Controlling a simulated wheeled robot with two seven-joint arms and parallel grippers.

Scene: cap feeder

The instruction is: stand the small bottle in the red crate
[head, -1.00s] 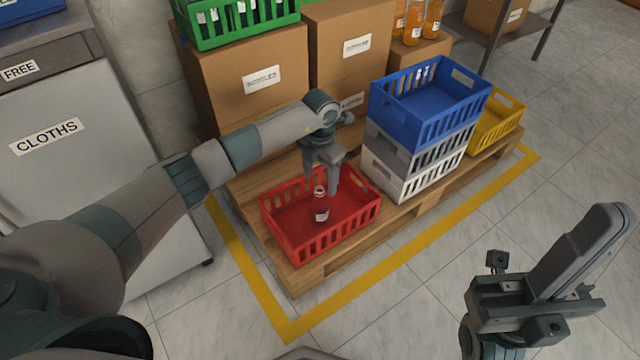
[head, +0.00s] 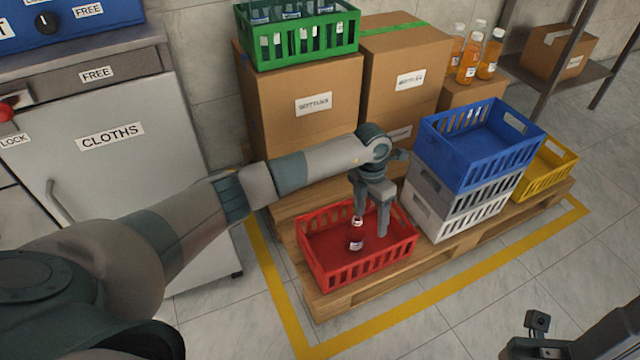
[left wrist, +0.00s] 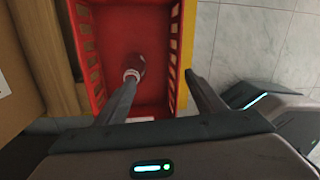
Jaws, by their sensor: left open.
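The small bottle (head: 356,240), dark with a pale label and a white top, stands upright, as far as I can tell, inside the red crate (head: 350,277). My left gripper (head: 371,222) points down over the crate with its fingers apart. In the left wrist view the bottle (left wrist: 138,63) shows just past the tip of the left-hand finger, which hides part of it. Whether that finger touches it I cannot tell. The red crate (left wrist: 183,45) also shows there. My right gripper (head: 545,345) is only partly in view at the bottom right corner; its fingers are not visible.
The red crate sits on a wooden pallet (head: 440,250). A blue crate (head: 490,165) on grey and white crates stands close right of my gripper, with a yellow crate (head: 550,175) beyond. Cardboard boxes (head: 310,125) and a green bottle crate (head: 305,45) stand behind. The front floor is clear.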

